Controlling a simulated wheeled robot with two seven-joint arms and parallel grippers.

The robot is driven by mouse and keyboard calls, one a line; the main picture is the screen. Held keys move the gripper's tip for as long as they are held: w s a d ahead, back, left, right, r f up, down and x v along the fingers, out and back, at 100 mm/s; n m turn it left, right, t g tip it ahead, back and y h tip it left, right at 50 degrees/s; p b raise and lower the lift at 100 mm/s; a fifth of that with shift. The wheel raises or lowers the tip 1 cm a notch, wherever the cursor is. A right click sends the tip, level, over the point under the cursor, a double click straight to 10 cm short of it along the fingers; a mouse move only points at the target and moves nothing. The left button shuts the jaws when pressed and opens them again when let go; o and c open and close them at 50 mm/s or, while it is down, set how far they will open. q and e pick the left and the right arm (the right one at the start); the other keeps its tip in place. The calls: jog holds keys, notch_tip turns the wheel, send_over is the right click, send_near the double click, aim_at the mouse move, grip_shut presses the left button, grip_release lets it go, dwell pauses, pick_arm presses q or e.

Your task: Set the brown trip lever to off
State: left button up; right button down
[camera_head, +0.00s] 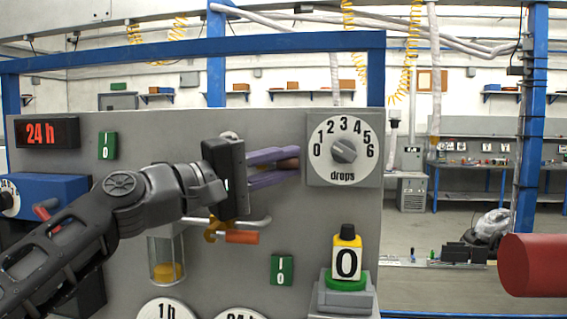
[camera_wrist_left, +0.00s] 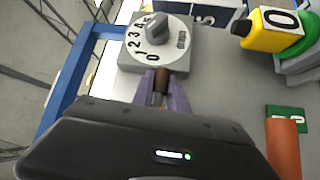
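The brown trip lever (camera_head: 289,164) shows as a short brown piece between the purple fingers of my left gripper (camera_head: 288,167), just left of the drops dial. In the left wrist view, the lever (camera_wrist_left: 160,84) is flanked closely by both fingers (camera_wrist_left: 160,97), below the dial. The left gripper looks shut on it. The fingers hide much of the lever and its mount, so its on or off setting cannot be read. My right gripper is in neither view.
The white drops dial (camera_head: 344,150) is close to the fingertips. An orange-handled lever (camera_head: 242,237) is below the gripper. A yellow-and-black block (camera_head: 347,255) marked 0 stands on a green and grey base at lower right. A red cylinder (camera_head: 532,265) is at far right.

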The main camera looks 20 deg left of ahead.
pick_arm(q)
grip_shut()
dwell(0.9)
